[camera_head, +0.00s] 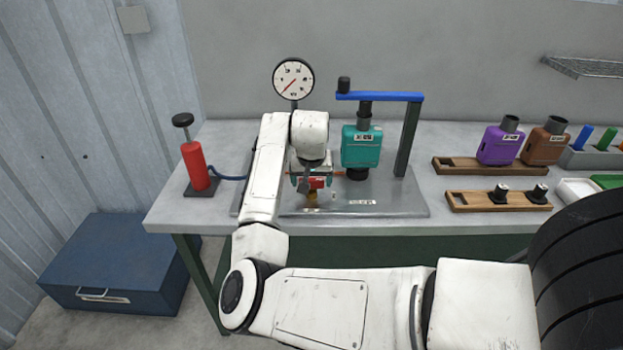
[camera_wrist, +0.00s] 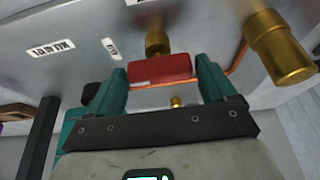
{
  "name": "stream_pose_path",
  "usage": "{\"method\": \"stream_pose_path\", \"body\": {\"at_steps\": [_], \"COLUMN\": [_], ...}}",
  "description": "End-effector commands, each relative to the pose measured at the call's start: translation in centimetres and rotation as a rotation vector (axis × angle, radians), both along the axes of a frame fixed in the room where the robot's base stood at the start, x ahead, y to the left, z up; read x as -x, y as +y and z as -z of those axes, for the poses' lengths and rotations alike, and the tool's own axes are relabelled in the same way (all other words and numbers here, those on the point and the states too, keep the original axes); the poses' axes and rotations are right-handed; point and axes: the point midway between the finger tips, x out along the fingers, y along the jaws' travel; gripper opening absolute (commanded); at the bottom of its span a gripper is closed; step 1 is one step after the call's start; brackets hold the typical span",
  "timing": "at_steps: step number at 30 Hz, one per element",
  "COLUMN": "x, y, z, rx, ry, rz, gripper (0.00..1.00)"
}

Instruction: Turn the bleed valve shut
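The bleed valve has a red block-shaped handle (camera_head: 318,183) on a brass stem, low at the front of the grey base plate. In the wrist view the red handle (camera_wrist: 160,70) lies between the two teal fingers of my gripper (camera_wrist: 162,80), one at each end. My gripper (camera_head: 312,180) also shows over the valve in the head view. The fingers stand well apart, and I cannot tell whether they press on the handle or only straddle it. My wrist hides part of the valve. The gauge (camera_head: 293,79) stands behind, its red needle pointing lower left.
A teal muffler (camera_head: 361,147) stands under a blue clamp bar (camera_head: 380,96) right of my gripper. A red hand pump (camera_head: 196,165) stands left. A brass cylinder (camera_wrist: 280,48) and copper pipe lie close to my right finger in the wrist view. Wooden racks (camera_head: 470,167) are further right.

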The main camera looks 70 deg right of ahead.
Motion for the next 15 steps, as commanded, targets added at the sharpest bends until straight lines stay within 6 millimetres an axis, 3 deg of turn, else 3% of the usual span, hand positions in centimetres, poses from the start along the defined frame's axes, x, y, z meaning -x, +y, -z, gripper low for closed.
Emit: {"method": "stream_pose_path", "body": {"at_steps": [12, 15], "x": [-0.02, -0.01], "y": [0.01, 0.02], "z": [-0.04, -0.05], "rx": [0.0, 0.0], "ry": [0.0, 0.001], "rz": [0.0, 0.001], "gripper": [0.44, 0.44]}}
